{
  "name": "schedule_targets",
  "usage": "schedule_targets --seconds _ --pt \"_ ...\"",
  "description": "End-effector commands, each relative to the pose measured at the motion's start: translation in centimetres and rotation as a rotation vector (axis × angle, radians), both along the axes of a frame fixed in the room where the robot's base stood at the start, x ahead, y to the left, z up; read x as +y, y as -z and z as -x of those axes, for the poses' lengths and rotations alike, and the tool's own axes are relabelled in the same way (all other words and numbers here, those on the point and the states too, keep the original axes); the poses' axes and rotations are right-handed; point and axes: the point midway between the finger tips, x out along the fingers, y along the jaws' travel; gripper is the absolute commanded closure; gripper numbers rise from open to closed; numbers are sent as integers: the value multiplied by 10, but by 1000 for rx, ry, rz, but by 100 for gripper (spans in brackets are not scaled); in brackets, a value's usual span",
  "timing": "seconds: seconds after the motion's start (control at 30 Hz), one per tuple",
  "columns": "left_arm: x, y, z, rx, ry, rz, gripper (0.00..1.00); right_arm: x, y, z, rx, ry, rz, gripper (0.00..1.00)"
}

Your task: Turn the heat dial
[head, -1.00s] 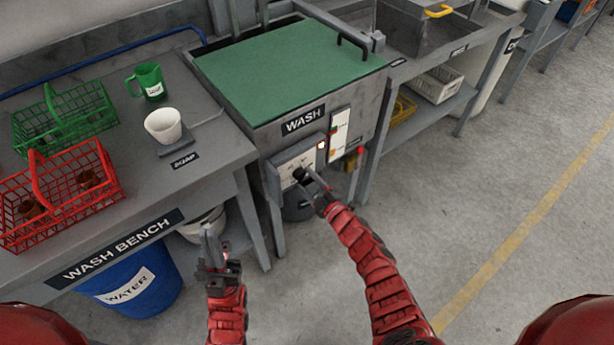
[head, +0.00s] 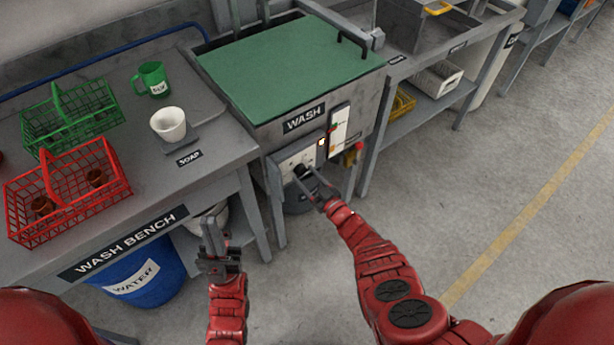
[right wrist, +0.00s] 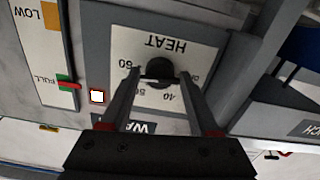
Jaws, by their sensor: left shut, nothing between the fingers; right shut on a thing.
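The heat dial is a dark round knob (right wrist: 159,70) on a pale panel marked HEAT (right wrist: 175,45) with numbers around it, upside down in the right wrist view. In the head view the panel (head: 288,162) is on the front of the wash tank. My right gripper (head: 303,173) is shut on the dial, one finger on each side of the knob; its fingers also show in the right wrist view (right wrist: 160,78). My left gripper (head: 212,225) is shut and empty, in front of the wash bench. The dial's pointer is too small to tell.
A lit indicator (right wrist: 97,96) sits beside the panel, near a level gauge (head: 339,130). The wash tank (head: 285,75) has a green lid. The wash bench (head: 115,215) at left holds red and green baskets, a green mug and a white cup. Floor at right is clear.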

Motion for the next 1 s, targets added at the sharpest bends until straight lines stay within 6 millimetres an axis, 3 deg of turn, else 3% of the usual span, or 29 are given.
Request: schedule_targets --seconds 0.97,1.0 --pt "0 -1 0 0 0 0 100 1 2 1 84 -1 -108 93" --pt "0 -1 0 0 0 0 100 1 2 1 84 -1 -108 30"
